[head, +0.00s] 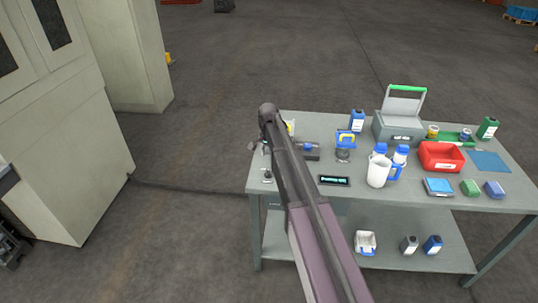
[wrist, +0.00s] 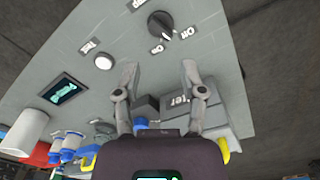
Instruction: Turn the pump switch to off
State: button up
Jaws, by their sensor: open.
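The pump switch is a dark round knob (wrist: 160,25) near the top of the wrist view, on the grey tabletop. White labels reading On and Off stand beside it, and a partly cut-off label stands at its upper left. I cannot tell for sure which label its pointer faces. In the head view a small dark knob (head: 267,175) shows at the table's left front corner. My gripper (wrist: 159,68) is open and empty. In the wrist view its fingertips appear below the knob, apart from it, with bare tabletop between them.
A white button (wrist: 103,62) and a small display (wrist: 63,89) lie left of the knob in the wrist view. A grey labelled box (wrist: 198,104) is behind the fingers. A white jug (head: 378,171) and a red bin (head: 441,157) stand farther right on the table. My arm hides part of the tabletop.

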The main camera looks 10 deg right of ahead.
jog(key=shift+r+p, duration=2.35)
jog(key=shift+r, duration=0.3)
jog(key=s+r+n+p, duration=0.2)
jog(key=s+n, duration=0.6)
jog(key=s, duration=1.8)
jog(key=shift+n, duration=0.3)
